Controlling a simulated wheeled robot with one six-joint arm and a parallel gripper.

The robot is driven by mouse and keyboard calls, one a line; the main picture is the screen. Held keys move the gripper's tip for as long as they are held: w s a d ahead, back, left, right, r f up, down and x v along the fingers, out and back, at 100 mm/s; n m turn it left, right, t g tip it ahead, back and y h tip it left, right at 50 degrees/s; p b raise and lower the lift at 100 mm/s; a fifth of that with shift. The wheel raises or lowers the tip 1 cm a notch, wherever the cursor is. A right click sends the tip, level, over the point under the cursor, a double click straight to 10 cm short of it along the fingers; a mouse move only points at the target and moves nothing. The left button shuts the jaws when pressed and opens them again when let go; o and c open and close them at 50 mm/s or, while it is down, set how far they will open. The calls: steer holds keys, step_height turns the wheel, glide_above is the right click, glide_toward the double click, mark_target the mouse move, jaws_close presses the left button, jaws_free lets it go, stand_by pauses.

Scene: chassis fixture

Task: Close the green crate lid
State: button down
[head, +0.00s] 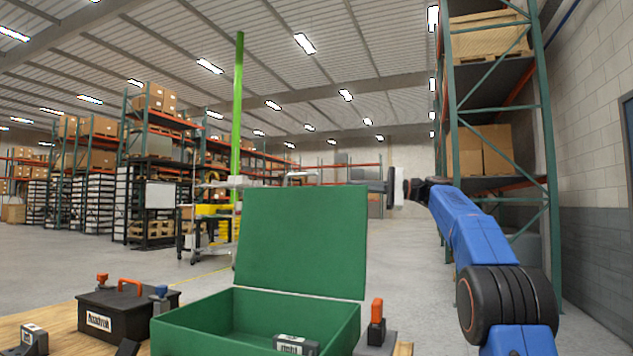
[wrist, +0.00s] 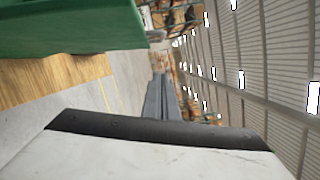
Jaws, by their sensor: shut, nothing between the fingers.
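The green crate (head: 255,328) sits on the wooden table, open toward me. Its green lid (head: 302,240) stands nearly upright at the crate's back edge, showing its flat inner face. A small grey labelled block (head: 296,343) is inside the crate near the front right. My gripper (head: 378,187) is at the lid's upper right corner, level with its top edge; its tips seem partly hidden behind the lid. In the wrist view my gripper (wrist: 160,82) has its two fingers together, with nothing between them. A green surface (wrist: 70,28) fills that view's upper left; contact cannot be told.
A black box (head: 112,312) with an orange handle stands left of the crate on the wooden table (head: 50,318). Open floor and shelving lie behind.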

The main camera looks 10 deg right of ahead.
steer(key=a+r, duration=0.2)
steer(key=a, duration=0.9)
steer(key=shift+w+a+r, duration=0.15)
steer(key=shift+w+a, duration=0.1)
steer(key=shift+w, duration=0.15)
steer(key=shift+s, duration=0.1)
